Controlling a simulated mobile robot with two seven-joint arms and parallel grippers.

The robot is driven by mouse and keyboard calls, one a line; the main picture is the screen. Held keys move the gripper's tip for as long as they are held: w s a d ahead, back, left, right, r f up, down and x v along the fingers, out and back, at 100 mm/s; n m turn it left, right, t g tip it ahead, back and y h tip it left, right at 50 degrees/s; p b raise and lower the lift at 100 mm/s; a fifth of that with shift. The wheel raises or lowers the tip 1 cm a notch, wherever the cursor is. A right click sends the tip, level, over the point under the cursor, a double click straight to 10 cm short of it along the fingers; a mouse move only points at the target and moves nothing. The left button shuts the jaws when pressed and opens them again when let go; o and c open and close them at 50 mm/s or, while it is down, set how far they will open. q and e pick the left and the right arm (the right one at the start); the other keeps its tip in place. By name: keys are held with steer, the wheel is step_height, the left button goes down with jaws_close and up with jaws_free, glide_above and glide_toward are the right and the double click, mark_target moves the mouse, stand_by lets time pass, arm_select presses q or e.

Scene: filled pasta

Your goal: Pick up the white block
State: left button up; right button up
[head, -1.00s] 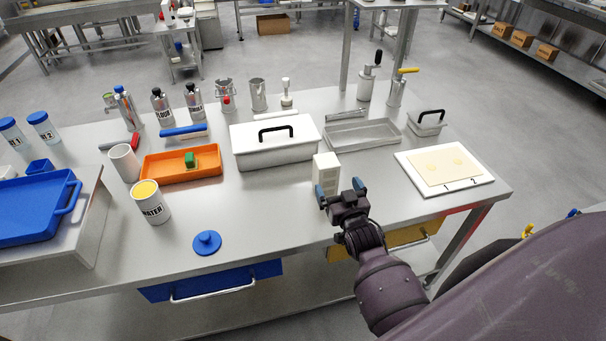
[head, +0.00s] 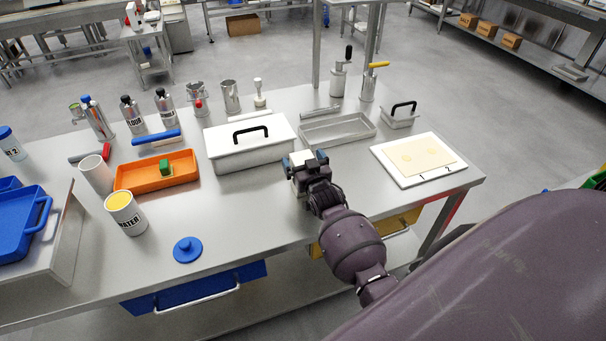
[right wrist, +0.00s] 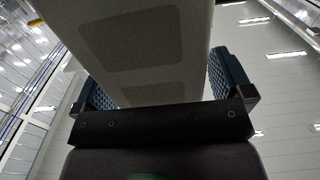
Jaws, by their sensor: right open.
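The white block (head: 300,158) stands on the steel table in front of the lidded white box; my right gripper hides most of it in the head view. In the right wrist view the block (right wrist: 150,50) is large, pale, with darker rounded panels on its face. My right gripper (head: 304,162) is open, with one blue-padded finger on each side of the block. The right wrist view also shows both fingers of the gripper (right wrist: 165,85) flanking it. I cannot tell whether the pads touch it. My left gripper is not in view.
The white box (head: 228,152) with a black handle stands behind the block. A grey metal tray (head: 338,139) and a white board (head: 388,168) with a dough sheet are to the right.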

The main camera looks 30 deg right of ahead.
steer(key=shift+w+d, duration=0.1)
steer(key=shift+w, duration=0.05)
steer(key=c, duration=1.3)
steer(key=shift+c, duration=1)
steer(key=shift+r, duration=0.15)
